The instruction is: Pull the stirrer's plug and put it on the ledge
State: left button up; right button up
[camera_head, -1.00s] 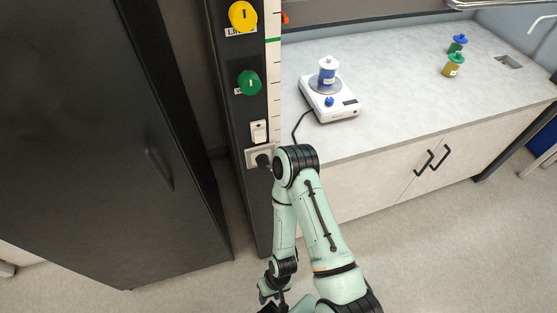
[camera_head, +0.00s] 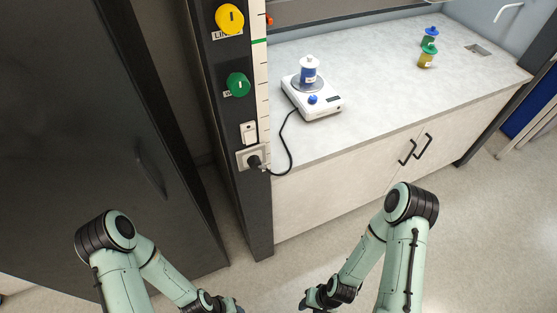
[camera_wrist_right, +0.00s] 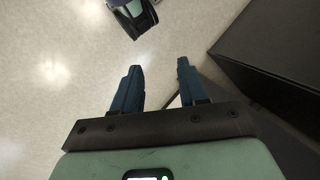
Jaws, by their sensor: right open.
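The stirrer (camera_head: 325,107) is a white plate device with a blue knob, standing on the grey worktop (camera_head: 400,85). A blue, white-capped bottle (camera_head: 309,72) stands on it. Its black cable hangs over the worktop's front edge to the black plug (camera_head: 254,161), which sits in the wall socket (camera_head: 241,156) on the dark post. My right gripper (camera_head: 310,300) is low, below and right of the plug; in the right wrist view its blue fingers (camera_wrist_right: 159,67) are apart with nothing between them. My left gripper (camera_head: 235,308) is mostly cut off by the bottom edge. I cannot tell which surface is the ledge.
A white switch (camera_head: 248,132) is just above the socket, with green (camera_head: 238,85) and yellow (camera_head: 229,18) round knobs higher. A dark cabinet (camera_head: 100,150) stands left. The floor before the cupboards is clear.

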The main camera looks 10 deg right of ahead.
jog(key=o, duration=0.4)
jog(key=shift+w, duration=0.15)
jog(key=shift+o, duration=0.2)
jog(key=w+a+r+n+t+b, duration=0.25)
jog(key=w+r+t, duration=0.2)
jog(key=w, duration=0.45)
jog(key=w+a+r+n+t+b, duration=0.15)
jog(key=w+r+t+b, duration=0.3)
jog(key=w, duration=0.45)
pick_arm(q)
jog(key=s+f+b, duration=0.4)
jog(key=f+b, duration=0.1)
jog(key=f, duration=0.8)
pick_arm(e)
jog(key=w+a+r+n+t, duration=0.1)
jog(key=a+r+t, duration=0.1)
jog(key=r, duration=0.6)
jog(key=w+a+r+n+t+y, duration=0.1)
jog(key=r+t, duration=0.3)
jog(key=r, duration=0.5)
jog(key=w+a+r+n+t, duration=0.1)
jog(key=w+a+r+t, duration=0.1)
jog(key=r, duration=0.7)
jog(key=shift+w+a+n+t+y, duration=0.3)
jog(key=shift+w+a+t+y, duration=0.1)
jog(key=shift+a+t, duration=0.1)
